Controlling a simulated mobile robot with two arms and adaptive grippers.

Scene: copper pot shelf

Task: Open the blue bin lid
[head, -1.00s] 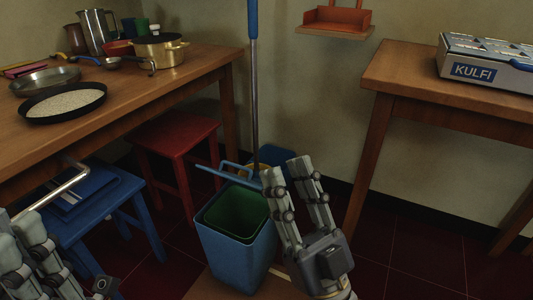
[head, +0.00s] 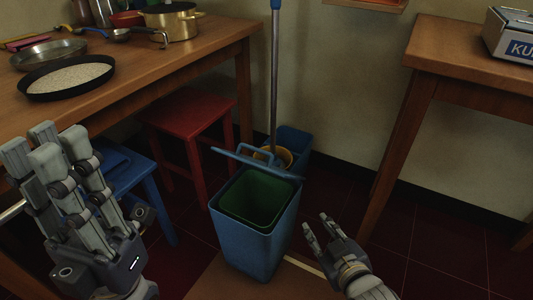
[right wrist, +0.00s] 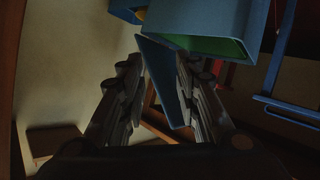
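The blue bin (head: 255,243) stands upright on the floor in the middle of the head view, its mouth uncovered and its green inside (head: 254,196) showing. Its blue lid (head: 258,164) is raised at the back rim, seen nearly edge-on. My right gripper (head: 318,228) is low to the right of the bin, apart from it in this view. In the right wrist view its fingers (right wrist: 160,68) are spread, with a blue panel, apparently the lid, showing between them; contact cannot be told. My left gripper (head: 46,140) is raised at the left, fingers spread and empty, away from the bin.
A red stool (head: 187,112) and a blue stool (head: 125,175) stand left of the bin, by a wooden table (head: 130,85) with pans. A mop handle (head: 274,75) rises from another blue bucket (head: 293,143) behind. Another table (head: 460,60) is at right.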

